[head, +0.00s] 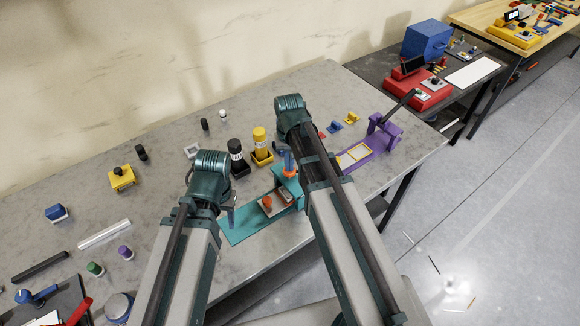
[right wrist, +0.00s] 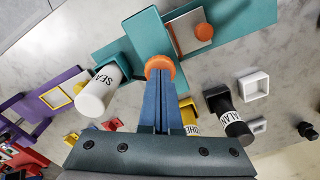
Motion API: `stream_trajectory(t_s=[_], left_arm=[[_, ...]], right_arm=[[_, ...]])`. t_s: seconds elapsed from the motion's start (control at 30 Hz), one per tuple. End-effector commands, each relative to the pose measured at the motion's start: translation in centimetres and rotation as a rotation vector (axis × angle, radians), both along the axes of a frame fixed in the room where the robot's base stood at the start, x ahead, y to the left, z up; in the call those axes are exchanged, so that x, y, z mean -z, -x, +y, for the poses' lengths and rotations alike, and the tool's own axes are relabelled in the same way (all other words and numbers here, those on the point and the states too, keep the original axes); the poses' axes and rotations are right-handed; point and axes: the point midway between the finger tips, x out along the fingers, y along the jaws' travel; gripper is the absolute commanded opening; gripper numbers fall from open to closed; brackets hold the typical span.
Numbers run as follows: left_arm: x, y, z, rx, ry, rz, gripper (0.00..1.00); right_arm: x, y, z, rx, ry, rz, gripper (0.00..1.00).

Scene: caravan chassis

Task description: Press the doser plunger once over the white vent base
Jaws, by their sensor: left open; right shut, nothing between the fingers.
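A teal stand (right wrist: 145,32) carries a round orange plunger cap (right wrist: 160,66); it also shows in the head view (head: 290,172). My right gripper (right wrist: 159,80) is shut and empty, its blue fingertips right at the cap; I cannot tell whether they touch. A white bottle with a partly readable label (right wrist: 97,95) sits in a teal holder beside it. A pale plate with an orange knob (right wrist: 184,36) lies on the teal base (head: 240,228). A white square frame (right wrist: 254,85) lies apart on the table; I cannot tell which piece is the vent base. My left gripper (head: 231,216) is open near the teal base.
A black bottle (head: 237,157) and a yellow bottle (head: 260,144) stand behind the stand. A purple fixture (head: 380,140) is to the right. A yellow block (head: 122,178) and a clear bar (head: 104,234) lie left, with bare table between.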

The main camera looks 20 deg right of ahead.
Motion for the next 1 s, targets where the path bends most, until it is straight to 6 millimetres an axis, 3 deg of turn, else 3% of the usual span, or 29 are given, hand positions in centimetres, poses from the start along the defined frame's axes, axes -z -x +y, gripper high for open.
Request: stream_trajectory(t_s=[1.0], left_arm=[[-7.2, 0.0, 0.0, -0.01, 0.001, 0.0, 0.5]], right_arm=[[-7.2, 0.0, 0.0, 0.0, 0.0, 0.0, 0.0]])
